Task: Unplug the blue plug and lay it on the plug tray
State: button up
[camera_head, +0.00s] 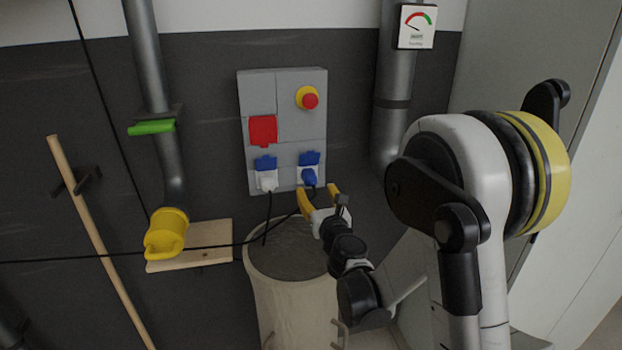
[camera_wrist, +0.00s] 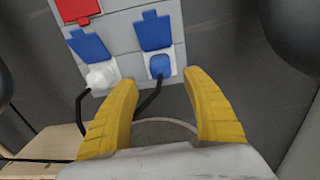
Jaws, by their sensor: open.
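The blue plug (camera_head: 308,177) sits in the right socket under a raised blue lid on the grey wall box (camera_head: 287,130). It also shows in the wrist view (camera_wrist: 160,66), with a black cable hanging from it. My gripper (camera_head: 318,190) is open, its yellow fingers pointing toward the blue plug. In the wrist view the gripper (camera_wrist: 160,80) has the plug between and just beyond its fingertips, with nothing held. A light wooden board (camera_head: 215,257) on the wall, left of the box, may be the plug tray; its edge shows in the wrist view (camera_wrist: 40,143).
A white plug (camera_head: 267,180) fills the left socket close by. A red cover (camera_head: 263,130) and a red button (camera_head: 310,101) are above. A drum (camera_head: 290,290) stands below the box.

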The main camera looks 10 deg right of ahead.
aim_at(311, 181)
jog(key=shift+w, duration=4.3)
grip_shut()
jog(key=shift+s, duration=0.1)
jog(key=shift+s+b, duration=0.55)
jog(key=shift+s, duration=2.35)
jog(key=shift+s, duration=0.1)
jog(key=shift+s+b, duration=0.35)
jog(key=shift+s, duration=2.05)
